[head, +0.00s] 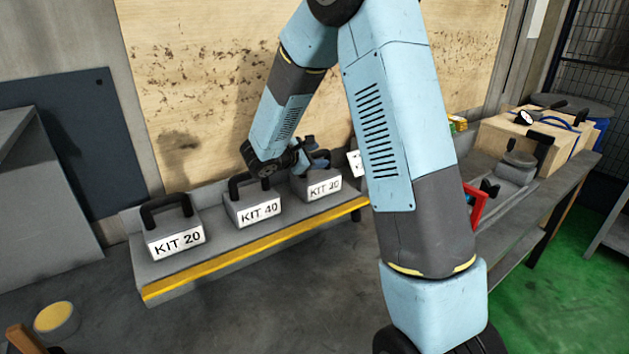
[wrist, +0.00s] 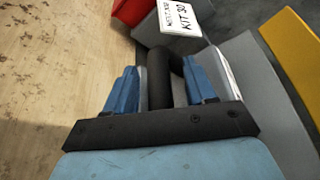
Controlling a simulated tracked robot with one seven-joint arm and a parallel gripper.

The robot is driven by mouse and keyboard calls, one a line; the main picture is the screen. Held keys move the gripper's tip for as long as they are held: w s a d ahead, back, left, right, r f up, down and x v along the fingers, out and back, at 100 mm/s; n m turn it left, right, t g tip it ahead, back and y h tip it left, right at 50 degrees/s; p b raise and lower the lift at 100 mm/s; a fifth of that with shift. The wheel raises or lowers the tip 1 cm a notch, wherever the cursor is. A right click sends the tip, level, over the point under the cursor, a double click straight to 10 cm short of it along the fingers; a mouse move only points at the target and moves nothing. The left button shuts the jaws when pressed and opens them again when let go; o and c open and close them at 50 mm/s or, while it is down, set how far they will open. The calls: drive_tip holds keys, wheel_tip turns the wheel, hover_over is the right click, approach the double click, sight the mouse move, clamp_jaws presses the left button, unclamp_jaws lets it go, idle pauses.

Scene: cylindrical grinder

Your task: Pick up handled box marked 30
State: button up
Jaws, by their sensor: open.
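The grey box marked KIT 30 (head: 318,187) stands third from the left on the shelf. My gripper (head: 307,162) is at its top in the head view and partly covers its handle. In the wrist view, the open blue fingers of my gripper (wrist: 163,88) stand on either side of a black handle bar (wrist: 160,75). The box's label (wrist: 228,72) shows edge-on at right there. Whether a finger touches the bar is unclear.
Boxes KIT 40 (head: 258,206) and KIT 20 (head: 174,238) stand left. The wooden panel (head: 230,80) rises close behind the shelf (head: 240,245).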

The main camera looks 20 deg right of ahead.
drive_tip(key=shift+c, duration=0.5)
clamp_jaws()
idle(0.8)
